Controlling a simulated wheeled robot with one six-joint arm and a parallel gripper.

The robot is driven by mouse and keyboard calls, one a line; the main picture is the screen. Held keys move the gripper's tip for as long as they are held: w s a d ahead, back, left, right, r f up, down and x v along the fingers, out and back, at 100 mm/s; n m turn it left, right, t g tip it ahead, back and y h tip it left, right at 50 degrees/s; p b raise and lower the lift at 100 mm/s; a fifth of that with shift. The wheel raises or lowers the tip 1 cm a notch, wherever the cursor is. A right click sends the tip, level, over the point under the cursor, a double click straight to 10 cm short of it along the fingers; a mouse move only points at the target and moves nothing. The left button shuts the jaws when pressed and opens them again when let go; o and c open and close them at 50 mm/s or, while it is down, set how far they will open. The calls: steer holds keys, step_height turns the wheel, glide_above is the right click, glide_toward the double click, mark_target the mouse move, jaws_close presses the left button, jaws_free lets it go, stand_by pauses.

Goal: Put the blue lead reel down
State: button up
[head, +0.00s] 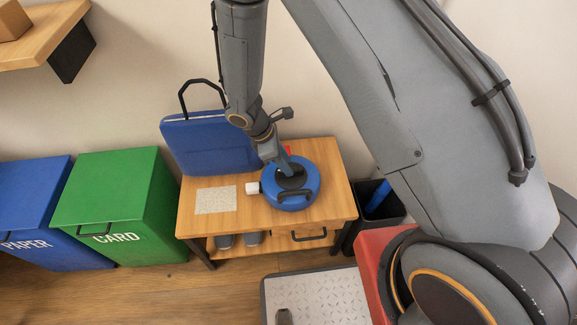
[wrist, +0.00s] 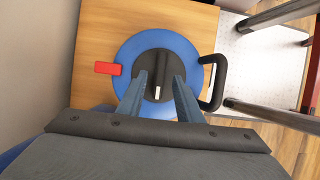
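The blue lead reel (head: 313,188) lies flat on the wooden bench top, right of centre, with its black handle towards the front. In the wrist view the reel (wrist: 190,55) shows a black hub with a raised ridge, a red tab (wrist: 107,69) and the handle on the right. My gripper (head: 288,172) is over the hub from above. In the wrist view my gripper (wrist: 160,80) has its two fingers apart, one on each side of the ridge, with narrow gaps seeming to show.
The wooden bench (head: 335,205) carries a grey speckled square (head: 215,199) left of the reel. A blue padded case (head: 205,145) stands behind. Green (head: 115,190) and blue (head: 35,200) bins are left; a black bin (head: 375,232) is right.

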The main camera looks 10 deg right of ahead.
steer(key=v, duration=0.9)
steer(key=shift+r, duration=0.3)
steer(key=s+d+r+m+y, duration=0.2)
steer(key=s+d+r+m, duration=0.5)
steer(key=d+r+m, duration=0.2)
steer(key=s+d+r+m+y, duration=0.2)
steer(key=s+d+r+m, duration=0.5)
steer(key=d+r+m, duration=0.2)
steer(key=shift+s+d+m+y, duration=0.3)
steer(key=shift+d+m, duration=0.3)
steer(key=shift+d, duration=0.3)
steer(key=shift+r, duration=0.1)
